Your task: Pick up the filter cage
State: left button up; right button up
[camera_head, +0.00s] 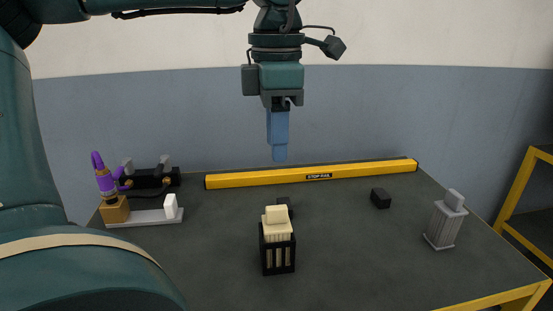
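A black slotted cage (277,258) stands upright near the front middle of the dark table, with a cream ribbed block (278,226) in it that rises above the rim; I take this to be the filter cage. My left gripper (279,152) hangs from above with its blue fingers pointing down. It is above the table, higher in the picture than the cage and apart from it. The fingers overlap in this view, so I cannot tell whether they are open or shut. Nothing shows between them. My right gripper is out of view.
A yellow stop rail (312,175) runs along the table's back. A grey ribbed block (444,222) stands at the right. A small black block (380,198) lies behind it, to the left. The table between cage and grey block is clear.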

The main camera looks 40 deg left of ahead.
aim_at(291, 244)
jog(key=k+l, duration=0.75)
jog(key=l, duration=0.2)
